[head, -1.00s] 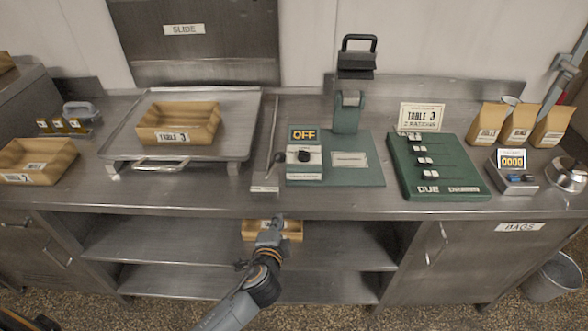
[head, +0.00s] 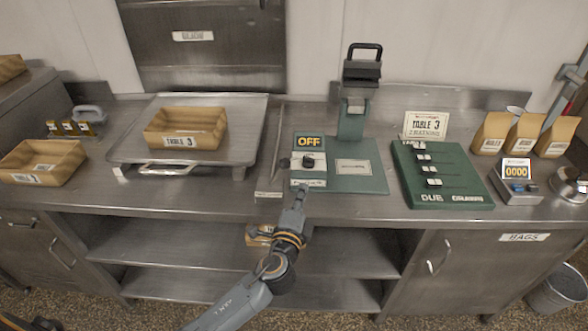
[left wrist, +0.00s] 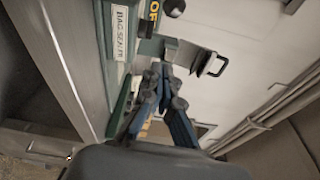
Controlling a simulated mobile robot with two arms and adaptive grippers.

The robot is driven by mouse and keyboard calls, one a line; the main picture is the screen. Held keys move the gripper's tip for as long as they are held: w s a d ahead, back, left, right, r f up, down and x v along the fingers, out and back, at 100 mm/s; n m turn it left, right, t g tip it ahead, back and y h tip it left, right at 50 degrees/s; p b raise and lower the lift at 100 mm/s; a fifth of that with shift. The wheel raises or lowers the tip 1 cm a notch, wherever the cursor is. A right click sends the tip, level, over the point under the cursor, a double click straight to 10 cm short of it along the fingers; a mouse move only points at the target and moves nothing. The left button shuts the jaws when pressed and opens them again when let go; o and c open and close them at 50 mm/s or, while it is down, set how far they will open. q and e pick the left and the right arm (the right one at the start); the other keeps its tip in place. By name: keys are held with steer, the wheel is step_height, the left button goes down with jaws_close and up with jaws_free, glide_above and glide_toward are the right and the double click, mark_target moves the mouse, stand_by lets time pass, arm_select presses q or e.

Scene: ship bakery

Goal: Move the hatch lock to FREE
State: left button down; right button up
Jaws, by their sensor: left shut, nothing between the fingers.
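The hatch (head: 203,62) is a grey metal panel on the back wall with a small white label (head: 193,36). I cannot make out a lock or the word FREE on it; its upper part is cut off by the picture's top edge. My left gripper (head: 298,190) is shut and empty. It is at the counter's front edge, just in front of the bag sealer's control box (head: 309,160), which shows OFF and a dark knob. The left wrist view shows the closed fingers (left wrist: 160,72) below the bag sealer label (left wrist: 119,32). My right gripper is in neither view.
A tray (head: 255,110) holds a TABLE 3 crate (head: 186,128) before the hatch. A green board (head: 440,185), paper bags (head: 524,133) and a counter display (head: 516,172) stand right. A crate (head: 43,163) sits left.

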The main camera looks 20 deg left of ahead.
mark_target(278, 173)
arm_select(q)
steer(key=w+a+p, duration=0.3)
steer(key=w+a, duration=0.1)
steer(key=w, duration=0.3)
steer(key=shift+w+a, duration=0.25)
stand_by(0.3)
